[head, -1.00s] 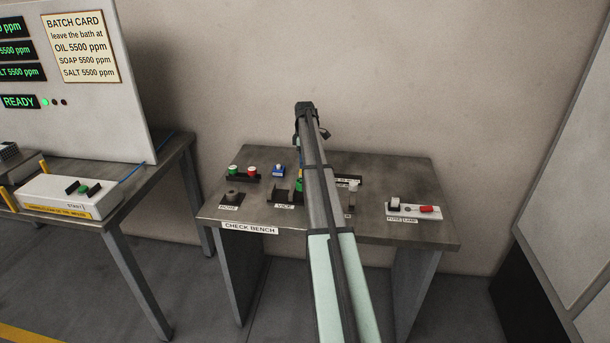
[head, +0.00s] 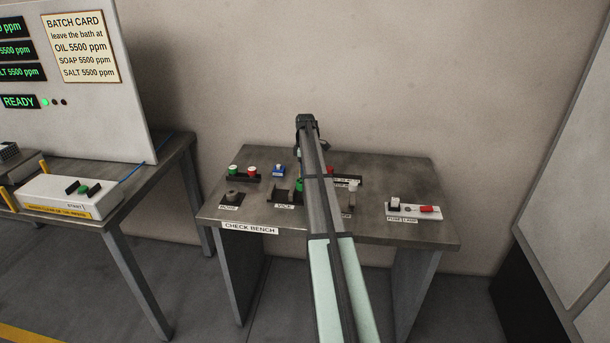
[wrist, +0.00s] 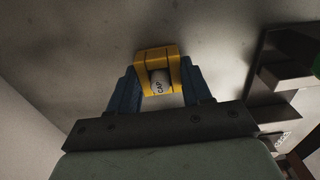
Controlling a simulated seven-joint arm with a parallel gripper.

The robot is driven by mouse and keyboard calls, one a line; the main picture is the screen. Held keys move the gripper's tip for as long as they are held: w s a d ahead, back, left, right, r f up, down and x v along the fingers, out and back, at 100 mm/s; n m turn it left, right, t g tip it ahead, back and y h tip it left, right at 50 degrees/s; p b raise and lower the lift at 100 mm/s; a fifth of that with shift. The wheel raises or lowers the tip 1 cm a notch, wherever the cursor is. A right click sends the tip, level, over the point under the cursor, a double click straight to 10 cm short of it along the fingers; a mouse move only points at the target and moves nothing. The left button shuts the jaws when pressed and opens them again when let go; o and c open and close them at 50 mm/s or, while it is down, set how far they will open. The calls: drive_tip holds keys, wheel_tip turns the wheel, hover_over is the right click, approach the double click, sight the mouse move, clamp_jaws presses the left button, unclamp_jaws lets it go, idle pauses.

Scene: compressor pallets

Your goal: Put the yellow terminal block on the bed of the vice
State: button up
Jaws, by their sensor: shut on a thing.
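The yellow terminal block (wrist: 148,62) is between the blue fingers of my gripper (wrist: 160,85) in the wrist view, and the gripper is shut on it. In the head view my gripper (head: 298,152) is over the back of the check bench, and my arm hides the block. The vice (head: 281,195) is a dark fixture behind its label at the bench's front middle, partly hidden by my arm. A dark stepped fixture stands at the right of the wrist view.
The check bench (head: 405,180) also holds a rack with green and red-topped parts (head: 243,174), a blue part (head: 279,170), a dark round fixture (head: 233,197) and a white fuse-and-lamp board (head: 413,211). A green part (head: 299,185) stands by the vice. The back right is clear.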

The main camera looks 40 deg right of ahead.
drive_tip(key=shift+c, duration=1.2)
drive_tip(key=shift+r, duration=0.15)
wheel_tip(320, 180, up, 9)
drive_tip(key=shift+f, duration=0.2)
drive_tip(key=shift+w+a+r, duration=0.1)
drive_tip(key=shift+a+r, duration=0.05)
drive_tip(key=shift+r, duration=0.15)
drive_tip(key=a+r+n, duration=0.1)
drive_tip(key=a+r, duration=0.1)
drive_tip(key=a, duration=0.7)
drive_tip(key=s+a+m, duration=0.1)
drive_tip(key=s+a, duration=0.5)
drive_tip(key=shift+s+a, duration=0.2)
drive_tip(key=shift+s, duration=0.1)
drive_tip(key=shift+f, duration=0.1)
